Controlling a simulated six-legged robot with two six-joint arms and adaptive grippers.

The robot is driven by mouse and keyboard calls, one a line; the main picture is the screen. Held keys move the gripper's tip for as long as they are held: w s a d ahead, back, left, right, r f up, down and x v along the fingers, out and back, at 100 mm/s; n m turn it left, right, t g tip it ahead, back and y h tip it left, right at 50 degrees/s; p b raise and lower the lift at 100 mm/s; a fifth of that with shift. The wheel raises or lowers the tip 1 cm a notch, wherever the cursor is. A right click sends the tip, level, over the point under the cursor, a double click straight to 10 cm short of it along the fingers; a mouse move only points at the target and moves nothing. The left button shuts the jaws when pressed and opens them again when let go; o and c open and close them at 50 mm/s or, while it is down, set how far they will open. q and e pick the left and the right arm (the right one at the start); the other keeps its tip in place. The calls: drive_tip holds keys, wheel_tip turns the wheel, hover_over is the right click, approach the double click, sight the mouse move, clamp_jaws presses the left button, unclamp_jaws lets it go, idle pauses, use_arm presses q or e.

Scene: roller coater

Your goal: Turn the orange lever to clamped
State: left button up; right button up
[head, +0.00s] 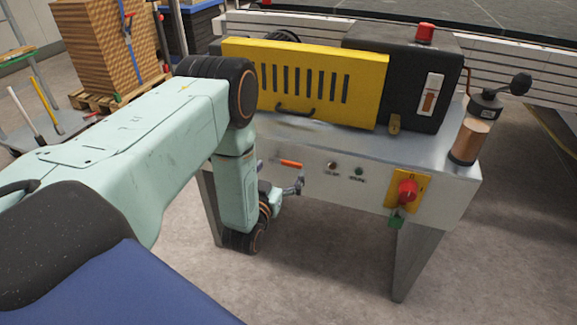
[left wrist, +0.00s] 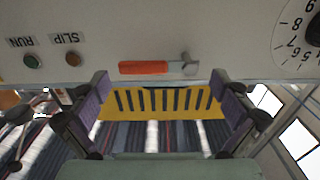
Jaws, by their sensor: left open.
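The orange lever (head: 291,164) is on the front panel of the metal machine, just above my left gripper (head: 296,187) in the head view. In the left wrist view, which is upside down, the lever's orange handle (left wrist: 144,67) lies about level, with its metal hub (left wrist: 188,66) at the right end. My left gripper (left wrist: 160,82) is open, its fingers spread to either side of the lever with nothing between the pads. The lever appears apart from both fingers. I cannot read a clamped mark. My right gripper is out of view.
RUN (left wrist: 29,61) and SLIP (left wrist: 70,60) buttons sit beside the lever, and a numbered dial (left wrist: 302,35) is on its other side. A red knob on a yellow plate (head: 407,191) is farther right. A yellow slotted guard (head: 350,85) stands above.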

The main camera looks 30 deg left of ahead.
sight(285, 164)
use_arm(q)
drive_tip(key=x, duration=0.3)
drive_tip(key=shift+r+b, duration=0.1)
drive_tip(key=shift+b, duration=0.3)
drive_tip(key=shift+w, duration=0.25)
drive_tip(key=shift+c, duration=0.6)
drive_tip(key=c, duration=1.3)
